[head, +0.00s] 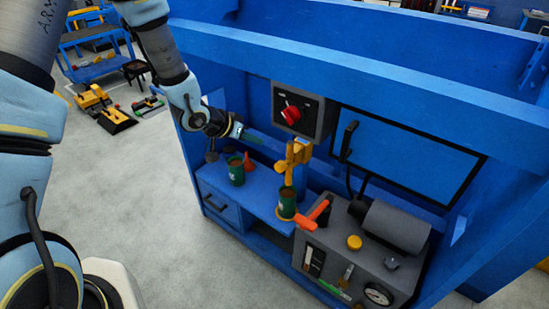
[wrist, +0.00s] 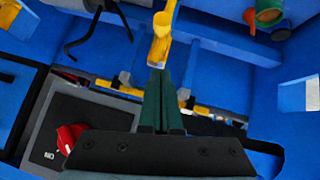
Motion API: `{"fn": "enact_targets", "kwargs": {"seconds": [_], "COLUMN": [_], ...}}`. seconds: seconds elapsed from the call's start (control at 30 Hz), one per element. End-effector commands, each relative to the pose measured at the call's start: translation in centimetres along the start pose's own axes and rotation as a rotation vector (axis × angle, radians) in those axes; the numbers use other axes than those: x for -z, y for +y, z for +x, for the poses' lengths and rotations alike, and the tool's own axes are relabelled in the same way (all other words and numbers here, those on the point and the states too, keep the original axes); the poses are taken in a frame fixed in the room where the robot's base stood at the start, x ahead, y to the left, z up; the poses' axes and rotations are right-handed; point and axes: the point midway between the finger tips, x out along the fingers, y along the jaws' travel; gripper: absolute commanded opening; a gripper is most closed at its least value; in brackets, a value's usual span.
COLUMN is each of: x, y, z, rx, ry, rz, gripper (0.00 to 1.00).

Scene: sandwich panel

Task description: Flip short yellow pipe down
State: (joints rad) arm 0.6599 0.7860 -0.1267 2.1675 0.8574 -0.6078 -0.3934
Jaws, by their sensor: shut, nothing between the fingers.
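The short yellow pipe (head: 292,158) stands against the blue panel in the middle of the head view, below a grey box with a red knob. It also shows at the top of the wrist view (wrist: 162,35). My gripper (head: 255,138) reaches in from the left and points toward the pipe. In the wrist view its two green fingers (wrist: 159,75) are together, with nothing between them.
The grey box's red knob (head: 290,114) is above the pipe. A green can (head: 237,173) and an orange funnel (head: 248,161) stand on the blue shelf. Another green can (head: 287,204) is below the pipe, beside an orange-handled part (head: 305,222). A grey machine (head: 385,258) fills the right.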

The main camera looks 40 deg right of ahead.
Motion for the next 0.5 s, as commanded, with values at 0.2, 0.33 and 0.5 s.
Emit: {"fn": "enact_targets", "kwargs": {"seconds": [0.2, 0.33, 0.5], "x": [0.0, 0.1, 0.1], "y": [0.1, 0.2, 0.1], "z": [3.3, 5.8, 9.0], "rx": [-0.001, -0.002, -0.001], "ry": [-0.003, -0.003, -0.002], "rz": [0.000, 0.001, 0.001], "gripper": [0.00, 0.00, 0.00]}}
